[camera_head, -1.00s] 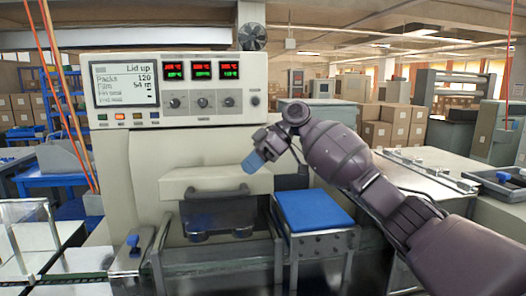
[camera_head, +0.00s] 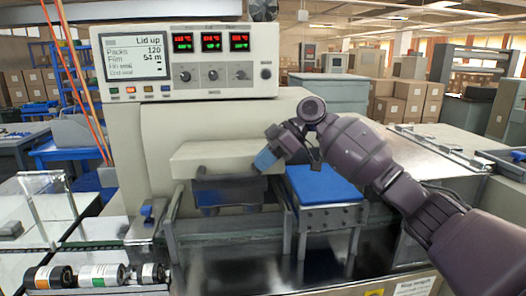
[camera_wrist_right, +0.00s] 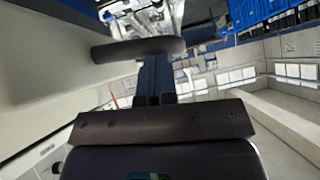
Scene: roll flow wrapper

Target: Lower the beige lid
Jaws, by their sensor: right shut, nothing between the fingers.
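The beige lid (camera_head: 225,158) is on the front of the wrapper machine in the head view, held above the dark blue sealing part (camera_head: 235,193). The machine's display (camera_head: 137,55) reads "Lid up". My right gripper (camera_head: 265,160) is at the lid's right end, its blue fingertips shut and empty. The fingertips overlap the lid's edge in the picture; I cannot tell whether they touch it. In the right wrist view the closed dark fingers (camera_wrist_right: 155,80) point towards a dark rounded bar (camera_wrist_right: 138,48). My left gripper is not in view.
A blue-topped stand (camera_head: 328,185) is right of the lid, under my right forearm. Dark rolls with coloured labels (camera_head: 98,275) lie at the lower left. A clear guard (camera_head: 48,207) stands at the left. Cartons and cabinets are far behind.

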